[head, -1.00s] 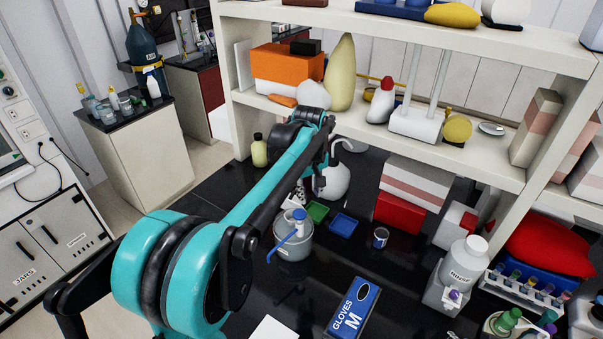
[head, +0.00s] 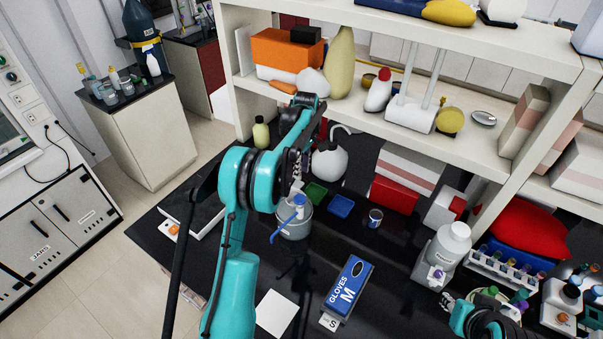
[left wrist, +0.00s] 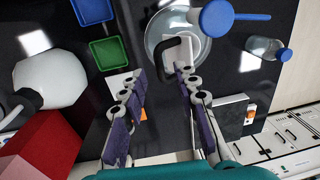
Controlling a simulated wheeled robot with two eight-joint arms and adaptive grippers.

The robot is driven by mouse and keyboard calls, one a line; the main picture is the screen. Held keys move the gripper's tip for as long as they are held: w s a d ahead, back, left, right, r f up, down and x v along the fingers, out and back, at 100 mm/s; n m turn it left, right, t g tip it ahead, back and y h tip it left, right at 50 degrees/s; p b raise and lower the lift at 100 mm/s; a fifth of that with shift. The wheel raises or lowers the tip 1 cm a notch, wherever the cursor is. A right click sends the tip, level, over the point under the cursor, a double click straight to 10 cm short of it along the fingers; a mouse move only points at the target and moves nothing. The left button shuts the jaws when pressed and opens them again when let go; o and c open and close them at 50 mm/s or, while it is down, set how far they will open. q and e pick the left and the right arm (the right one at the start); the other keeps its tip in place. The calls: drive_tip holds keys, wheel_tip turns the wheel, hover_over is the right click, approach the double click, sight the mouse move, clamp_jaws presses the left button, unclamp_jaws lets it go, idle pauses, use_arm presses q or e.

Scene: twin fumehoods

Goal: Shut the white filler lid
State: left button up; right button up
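A grey metal pot (head: 294,228) stands on the black bench. It carries a blue-topped piece (head: 299,203) with a blue arm sticking out to the left. In the left wrist view, a small white flap-like piece (left wrist: 182,50) lies at the near edge of the pot (left wrist: 152,38), beside a black loop handle; I take it for the white filler lid, but cannot be sure. My left gripper (left wrist: 161,75) is open and empty, its right fingertip close to the white piece; contact cannot be told. In the head view my arm largely hides it. My right gripper (head: 487,322) shows only partly at bottom right.
Green (head: 316,194) and blue (head: 341,206) trays and a white round bottle (head: 329,163) stand close behind the pot. A glove box (head: 350,286) lies in front right. The shelf unit (head: 420,145) rises behind.

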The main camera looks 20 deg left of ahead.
use_arm(q)
drive_tip(key=shift+s+f, duration=0.15)
drive_tip(key=shift+f, duration=1)
drive_tip(key=shift+c, duration=0.4)
clamp_jaws()
